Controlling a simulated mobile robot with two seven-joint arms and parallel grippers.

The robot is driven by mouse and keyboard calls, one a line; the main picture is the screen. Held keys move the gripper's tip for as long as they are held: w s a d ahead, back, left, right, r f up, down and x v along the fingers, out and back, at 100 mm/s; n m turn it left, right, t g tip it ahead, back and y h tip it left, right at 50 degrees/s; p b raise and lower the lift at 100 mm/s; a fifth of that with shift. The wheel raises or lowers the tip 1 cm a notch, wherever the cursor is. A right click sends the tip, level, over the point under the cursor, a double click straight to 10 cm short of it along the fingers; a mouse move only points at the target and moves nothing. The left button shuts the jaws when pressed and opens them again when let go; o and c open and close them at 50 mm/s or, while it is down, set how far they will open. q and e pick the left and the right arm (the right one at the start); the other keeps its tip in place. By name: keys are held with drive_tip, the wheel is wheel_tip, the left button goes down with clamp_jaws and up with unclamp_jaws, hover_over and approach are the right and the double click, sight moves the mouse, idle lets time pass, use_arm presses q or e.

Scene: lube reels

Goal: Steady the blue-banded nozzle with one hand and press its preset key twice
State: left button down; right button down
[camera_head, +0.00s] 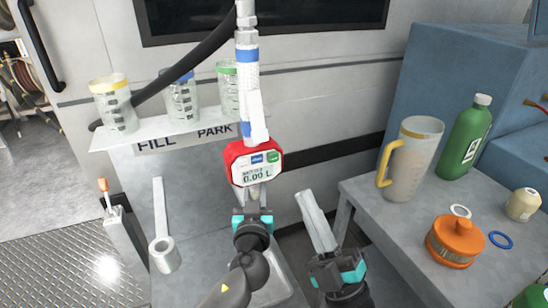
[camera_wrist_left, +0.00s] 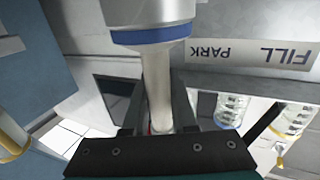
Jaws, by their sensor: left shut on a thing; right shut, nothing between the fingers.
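The blue-banded nozzle (camera_head: 250,97) hangs upright on a hose at the centre of the head view. Its red-cased meter (camera_head: 230,157) faces me with a display reading 0.00 L. A blue key (camera_head: 257,158) and a green key (camera_head: 272,156) sit above the display; I cannot read which is the preset key. My left gripper (camera_head: 252,196) is shut on the pale spout below the meter. In the left wrist view, the spout (camera_wrist_left: 157,85) runs between its fingers under a blue band (camera_wrist_left: 152,36). My right gripper (camera_head: 308,197) is shut and empty, below and right of the meter, apart from it.
A shelf (camera_head: 110,138) marked FILL and PARK holds jars with yellow, blue and green rims at left. The grey table (camera_head: 385,235) at right carries a yellow-rimmed jug (camera_head: 409,160), green bottle (camera_head: 467,138) and orange canister (camera_head: 455,242). The meter's face is unobstructed.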

sight(273, 157)
drive_tip(key=shift+w, duration=0.1)
drive_tip(key=w+a, duration=0.2)
drive_tip(key=w, duration=0.6)
drive_tip(key=shift+a, duration=0.4)
drive_tip(key=shift+w, duration=0.15)
idle(1.6)
drive_tip(key=shift+w+a, duration=0.1)
drive_tip(key=shift+w, duration=0.25)
drive_tip(key=shift+w+a, duration=0.15)
drive_tip(key=shift+w, duration=0.3)
idle(0.7)
drive_tip(key=shift+s+d, duration=0.3)
drive_tip(key=shift+s, duration=0.55)
drive_tip(key=shift+w, duration=0.1)
idle(0.3)
drive_tip(key=shift+w+a, duration=0.15)
drive_tip(key=shift+w, duration=0.15)
